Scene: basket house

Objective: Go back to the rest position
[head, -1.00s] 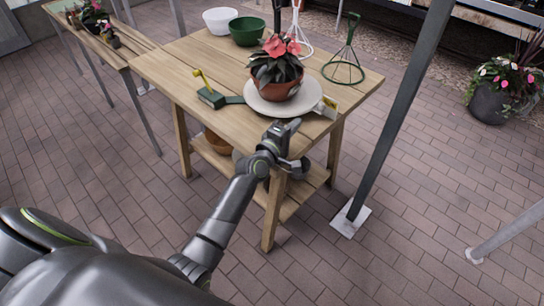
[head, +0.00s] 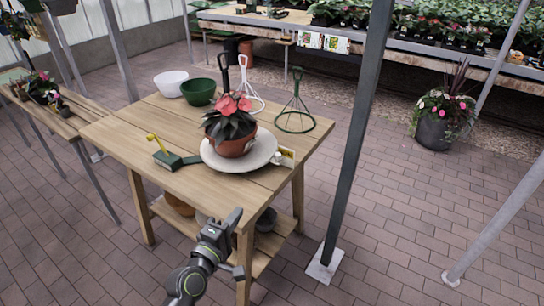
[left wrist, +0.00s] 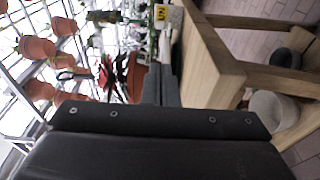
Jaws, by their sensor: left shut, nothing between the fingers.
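My left gripper (head: 233,218) is shut and empty in front of the wooden table's front edge, below the tabletop level in the picture. It also shows in the left wrist view (left wrist: 162,85), pointing along the table. On the table (head: 120,130) a potted plant with pink-red flowers (head: 231,125) stands upright on a round white plate (head: 262,150). The gripper is apart from the plate. The plant shows partly behind the gripper in the left wrist view (left wrist: 136,78). My right gripper is in neither view.
A green and yellow tool (head: 168,158) lies left of the plate. White (head: 171,83) and green (head: 198,92) bowls and a green wire stand (head: 295,115) are at the back. A dark metal post (head: 352,150) rises right of the table.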

